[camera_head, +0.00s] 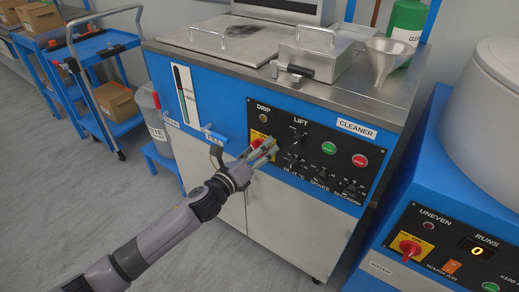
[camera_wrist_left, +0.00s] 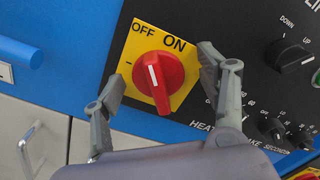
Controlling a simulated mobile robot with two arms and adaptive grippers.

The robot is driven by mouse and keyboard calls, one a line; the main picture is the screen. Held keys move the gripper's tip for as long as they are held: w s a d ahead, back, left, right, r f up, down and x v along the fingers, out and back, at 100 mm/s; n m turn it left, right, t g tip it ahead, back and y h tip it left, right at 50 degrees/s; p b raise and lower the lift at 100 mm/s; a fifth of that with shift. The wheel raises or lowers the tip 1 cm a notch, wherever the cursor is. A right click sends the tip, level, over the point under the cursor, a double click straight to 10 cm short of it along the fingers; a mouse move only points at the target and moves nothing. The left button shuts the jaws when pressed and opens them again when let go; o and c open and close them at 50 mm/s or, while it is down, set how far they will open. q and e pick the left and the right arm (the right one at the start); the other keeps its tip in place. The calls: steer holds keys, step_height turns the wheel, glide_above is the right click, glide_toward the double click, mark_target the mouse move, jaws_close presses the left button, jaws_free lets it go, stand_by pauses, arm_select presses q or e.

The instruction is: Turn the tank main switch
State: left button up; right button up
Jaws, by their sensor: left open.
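The tank main switch (camera_wrist_left: 158,84) is a red rotary knob on a yellow plate marked OFF and ON. In the left wrist view its handle runs nearly upright, slightly tilted, with a white line on it. My left gripper (camera_wrist_left: 160,76) is open, with one finger on each side of the knob. I see gaps between the fingers and the knob; whether they touch it in depth I cannot tell. In the head view the gripper (camera_head: 268,148) covers much of the yellow plate (camera_head: 257,137). My right gripper is not in view.
The black cleaner panel also holds the lift knob (camera_head: 298,137), a green button (camera_head: 328,147), a red button (camera_head: 360,160) and several small knobs. A blue lever (camera_head: 213,136) sticks out left of the panel. Another machine has a similar red switch (camera_head: 409,247).

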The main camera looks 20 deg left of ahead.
arm_select(q)
steer(key=shift+s+f, duration=0.1)
steer(key=shift+s, duration=0.05)
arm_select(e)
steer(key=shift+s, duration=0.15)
arm_select(q)
steer(key=shift+s+a, duration=0.15)
steer(key=shift+s, duration=0.1)
steer(key=v, duration=0.7)
steer(key=shift+s+p, duration=0.15)
steer(key=shift+p, duration=0.15)
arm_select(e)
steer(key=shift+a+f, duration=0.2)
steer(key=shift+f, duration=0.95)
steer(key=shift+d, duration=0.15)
